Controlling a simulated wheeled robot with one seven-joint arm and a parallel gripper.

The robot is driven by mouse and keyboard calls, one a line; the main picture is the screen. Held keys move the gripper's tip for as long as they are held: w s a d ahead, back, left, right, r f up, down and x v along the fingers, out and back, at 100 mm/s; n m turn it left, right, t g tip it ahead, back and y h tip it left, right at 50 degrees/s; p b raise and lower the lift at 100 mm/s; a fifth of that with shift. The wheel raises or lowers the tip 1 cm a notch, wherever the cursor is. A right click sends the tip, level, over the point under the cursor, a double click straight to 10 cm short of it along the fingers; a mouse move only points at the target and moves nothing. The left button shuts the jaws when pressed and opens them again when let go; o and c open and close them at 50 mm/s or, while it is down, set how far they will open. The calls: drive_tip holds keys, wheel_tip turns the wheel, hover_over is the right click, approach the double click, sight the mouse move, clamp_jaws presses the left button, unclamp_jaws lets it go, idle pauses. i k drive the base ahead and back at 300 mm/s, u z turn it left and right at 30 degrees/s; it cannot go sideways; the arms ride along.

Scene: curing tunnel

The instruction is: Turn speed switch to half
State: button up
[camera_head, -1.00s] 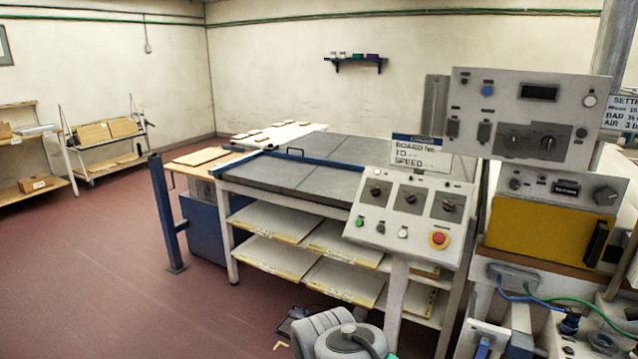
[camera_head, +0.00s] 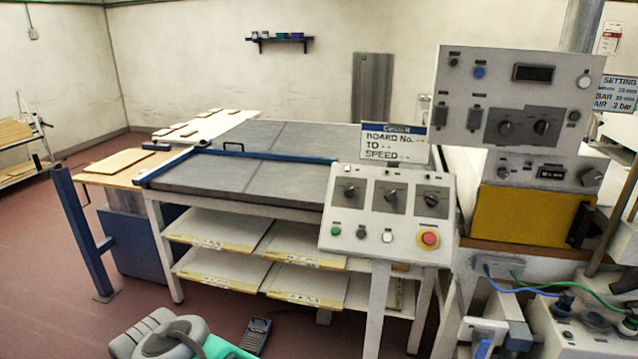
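The sloped white control panel (camera_head: 385,259) stands on a post at the right of centre. It carries three dark rotary switches in a row: left (camera_head: 349,191), middle (camera_head: 391,196) and right (camera_head: 431,200). Their labels are too small to read, so I cannot tell which is the speed switch or its exact setting. Below them are a green button (camera_head: 336,230), a dark button, a white button (camera_head: 387,237) and a red button on yellow (camera_head: 429,238). My grey arm shows at the bottom left; my gripper is out of view.
A taller console (camera_head: 560,104) with more knobs stands right, above a yellow unit (camera_head: 513,217). A grey-topped table (camera_head: 234,177) with shelved boards stands behind the panel. A blue post (camera_head: 80,232) stands left. A pedal (camera_head: 256,337) lies on the floor. Red floor is clear at left.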

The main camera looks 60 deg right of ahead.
sight(349, 191)
drive_tip(key=z, duration=0.25)
drive_tip(key=i, duration=0.85)
drive_tip(key=z, duration=0.5)
